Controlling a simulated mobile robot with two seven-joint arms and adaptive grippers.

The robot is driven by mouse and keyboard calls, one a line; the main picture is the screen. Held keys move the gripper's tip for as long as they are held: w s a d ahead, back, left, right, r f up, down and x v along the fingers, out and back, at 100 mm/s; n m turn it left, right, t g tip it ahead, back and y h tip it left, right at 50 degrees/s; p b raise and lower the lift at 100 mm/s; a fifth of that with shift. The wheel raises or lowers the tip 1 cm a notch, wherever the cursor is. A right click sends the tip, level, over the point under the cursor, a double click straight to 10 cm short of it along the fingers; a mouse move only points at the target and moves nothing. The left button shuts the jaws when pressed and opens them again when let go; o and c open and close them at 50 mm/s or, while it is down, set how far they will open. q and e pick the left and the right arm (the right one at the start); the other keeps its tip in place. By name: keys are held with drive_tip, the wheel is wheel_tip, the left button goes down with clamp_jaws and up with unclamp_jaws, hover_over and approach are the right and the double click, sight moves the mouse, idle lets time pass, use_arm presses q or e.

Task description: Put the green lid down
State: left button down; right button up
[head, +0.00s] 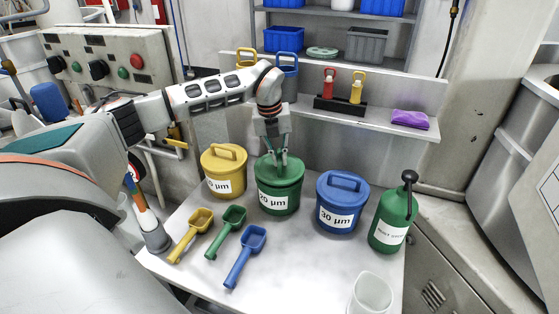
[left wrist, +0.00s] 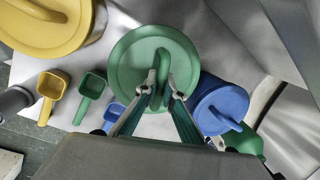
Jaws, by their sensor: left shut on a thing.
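The green lid (head: 292,170) is at the mouth of the green tub (head: 277,200), which has a white label. I see no clear gap between them. My left gripper (head: 279,162) comes down from above and is shut on the lid's upright handle. In the left wrist view the round green lid (left wrist: 130,62) lies flat below my left gripper (left wrist: 163,94), whose two fingers close on the handle loop. The lid hides the tub's inside. My right gripper is not in view.
A yellow tub (head: 222,186) stands left and a blue tub (head: 338,215) right, both lidded. Yellow (head: 190,235), green (head: 226,232) and blue (head: 245,257) scoops lie in front. A green bottle (head: 390,222) and clear cup (head: 371,294) stand right. A pale green disc (head: 322,51) lies on the shelf.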

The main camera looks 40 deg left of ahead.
sight(274, 169)
use_arm(q)
drive_tip(key=shift+f, duration=0.7)
drive_tip(key=c, duration=2.2)
unclamp_jaws()
drive_tip(key=shift+f, duration=0.1)
drive_tip(key=shift+o, duration=0.2)
wheel_tip(274, 169, up, 12)
drive_tip(key=s+b, duration=0.1)
drive_tip(key=s, duration=0.1)
drive_tip(key=shift+a, duration=0.35)
